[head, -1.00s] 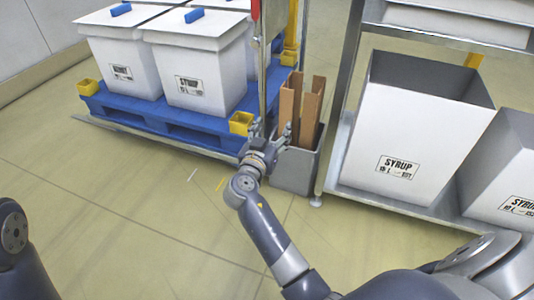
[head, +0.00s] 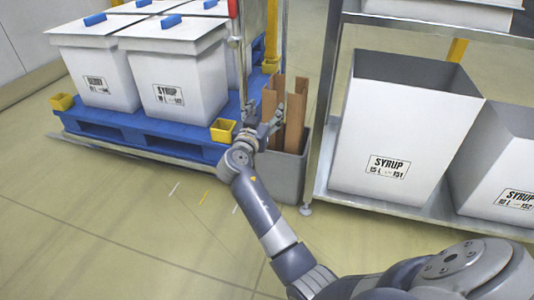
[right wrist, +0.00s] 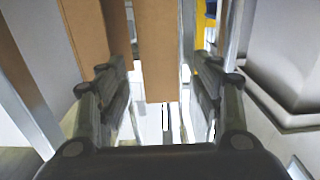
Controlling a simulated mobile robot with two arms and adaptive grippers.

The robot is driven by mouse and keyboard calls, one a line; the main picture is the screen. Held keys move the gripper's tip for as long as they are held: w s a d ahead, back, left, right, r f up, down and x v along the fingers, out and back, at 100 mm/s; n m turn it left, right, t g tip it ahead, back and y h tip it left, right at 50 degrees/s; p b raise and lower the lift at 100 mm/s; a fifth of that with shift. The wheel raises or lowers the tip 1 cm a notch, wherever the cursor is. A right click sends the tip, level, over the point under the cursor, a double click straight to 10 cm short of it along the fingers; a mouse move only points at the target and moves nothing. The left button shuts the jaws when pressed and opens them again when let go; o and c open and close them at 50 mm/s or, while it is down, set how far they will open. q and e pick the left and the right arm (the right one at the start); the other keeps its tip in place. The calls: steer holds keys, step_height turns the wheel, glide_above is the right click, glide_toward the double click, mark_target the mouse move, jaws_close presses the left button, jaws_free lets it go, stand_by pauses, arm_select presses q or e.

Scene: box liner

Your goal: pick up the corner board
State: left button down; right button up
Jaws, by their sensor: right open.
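My right gripper (head: 265,118) is open at the boards, just above the bin's rim. In the right wrist view its two fingers (right wrist: 160,80) are spread apart, and neither clearly grips a board. My left gripper is out of view.
A blue pallet (head: 150,130) with lidded white boxes (head: 170,80) and yellow corner cups (head: 222,130) stands left of the bin. A metal rack (head: 320,180) with open white SYRUP boxes (head: 400,140) stands to the right. The floor in front is clear.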

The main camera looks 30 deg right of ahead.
steer(key=shift+x, duration=0.95)
steer(key=shift+c, duration=0.2)
jaws_close()
